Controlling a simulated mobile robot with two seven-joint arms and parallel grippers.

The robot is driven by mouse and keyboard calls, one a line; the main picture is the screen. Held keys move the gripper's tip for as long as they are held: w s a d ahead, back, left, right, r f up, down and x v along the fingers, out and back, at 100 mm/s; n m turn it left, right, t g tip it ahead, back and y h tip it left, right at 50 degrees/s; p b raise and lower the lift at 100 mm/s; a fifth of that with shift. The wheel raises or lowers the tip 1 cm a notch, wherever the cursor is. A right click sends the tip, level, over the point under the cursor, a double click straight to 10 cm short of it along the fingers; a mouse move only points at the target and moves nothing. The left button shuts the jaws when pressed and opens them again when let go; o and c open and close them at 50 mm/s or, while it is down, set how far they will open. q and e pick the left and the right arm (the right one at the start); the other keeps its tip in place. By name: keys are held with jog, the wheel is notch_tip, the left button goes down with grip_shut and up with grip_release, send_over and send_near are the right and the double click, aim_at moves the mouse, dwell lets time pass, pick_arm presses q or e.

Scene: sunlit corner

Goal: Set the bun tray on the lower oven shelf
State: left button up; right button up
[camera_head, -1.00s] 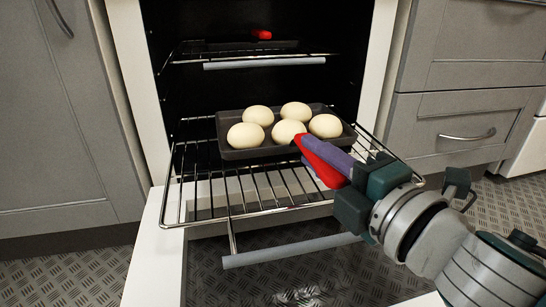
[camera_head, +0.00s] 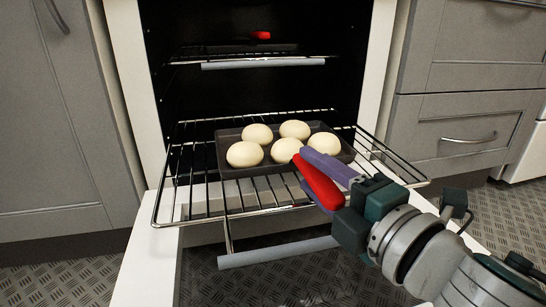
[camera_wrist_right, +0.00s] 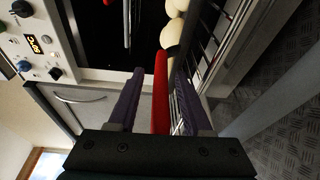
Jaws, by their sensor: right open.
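The dark bun tray (camera_head: 234,174) holds several pale round buns (camera_head: 257,134) and lies flat on the pulled-out lower oven shelf (camera_head: 160,205). Its red handle (camera_head: 318,184) points toward the front right. My right gripper (camera_head: 308,176) is open, with its purple fingers on either side of the handle. In the right wrist view, the red handle (camera_wrist_right: 160,95) shows between the two spread fingers, and some buns (camera_wrist_right: 171,32) show beyond. The handle's far end is partly hidden by the gripper. My left gripper is not in view.
An upper rack (camera_head: 190,62) inside the oven carries a dark item with a red part (camera_head: 260,35). A grey bar (camera_head: 278,252) extends below the lower shelf's front. Grey cabinets (camera_head: 470,120) flank the oven. The shelf's front left is bare.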

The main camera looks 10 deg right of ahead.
jog(key=shift+r, duration=0.2)
jog(key=shift+s+d+p, duration=0.1)
jog(key=shift+s+p, duration=0.2)
jog(key=shift+s, duration=0.05)
jog(key=f+p+v, duration=0.1)
jog(key=p+v, duration=0.2)
jog(key=v, duration=0.8)
jog(key=s+d+f+m+g+h, duration=0.15)
jog(key=d+m+g+h, duration=0.5)
jog(key=m, duration=0.75)
jog(key=s+a+f+m+g+y, duration=0.1)
jog(key=s+a+m+g, duration=0.1)
jog(key=s, duration=0.4)
jog(key=s+a+f+m+g+y, duration=0.1)
jog(key=s+a+m+g, duration=0.1)
jog(key=s, duration=0.5)
jog(key=m+g, duration=0.1)
jog(key=g, duration=0.1)
jog(key=shift+s+a+f+m+g, duration=0.15)
jog(key=shift+f+m+g, duration=0.05)
jog(key=shift+m+g, duration=0.2)
